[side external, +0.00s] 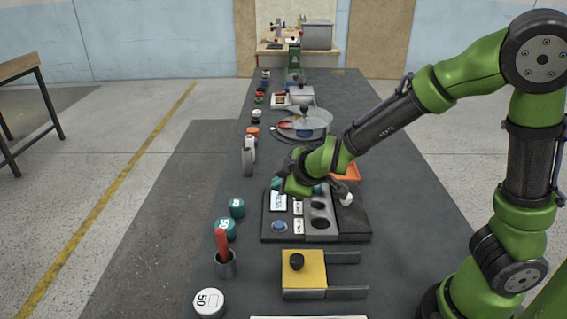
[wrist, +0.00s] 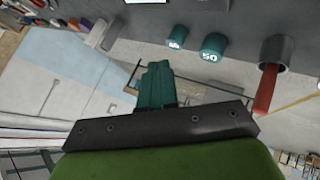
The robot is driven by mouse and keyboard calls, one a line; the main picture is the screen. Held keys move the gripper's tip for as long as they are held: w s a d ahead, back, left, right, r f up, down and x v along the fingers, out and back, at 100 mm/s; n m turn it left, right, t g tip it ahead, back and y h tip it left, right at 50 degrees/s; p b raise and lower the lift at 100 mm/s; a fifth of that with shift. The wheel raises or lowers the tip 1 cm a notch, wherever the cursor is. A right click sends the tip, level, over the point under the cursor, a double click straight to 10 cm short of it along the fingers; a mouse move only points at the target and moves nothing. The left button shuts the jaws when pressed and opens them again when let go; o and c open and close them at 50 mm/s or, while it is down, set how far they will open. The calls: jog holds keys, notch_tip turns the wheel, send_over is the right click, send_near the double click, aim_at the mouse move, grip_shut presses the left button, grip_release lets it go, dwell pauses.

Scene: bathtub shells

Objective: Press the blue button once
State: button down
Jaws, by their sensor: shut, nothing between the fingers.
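The blue button (side external: 279,226) is a round cap at the front left corner of a dark panel (side external: 340,237) in the side external view. It stands free, with nothing touching it. My gripper (side external: 290,187) is over the back part of the panel, behind the button and apart from it. In the wrist view the teal fingers of my gripper (wrist: 157,75) are together and empty. The button does not show in the wrist view. My wrist partly hides the back of the panel in the side external view.
Teal weights (side external: 237,207) and a dark cup (side external: 226,265) with a red-handled item stand left of the panel. A white-topped weight (side external: 208,302) and a yellow block (side external: 303,276) with a black knob lie in front. More objects line the table behind.

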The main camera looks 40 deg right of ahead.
aim_at(281, 226)
jog(key=shift+f, duration=4.45)
jog(key=shift+f, duration=0.1)
jog(key=shift+f, duration=0.3)
jog(key=shift+f, duration=0.4)
jog(key=shift+r, duration=0.85)
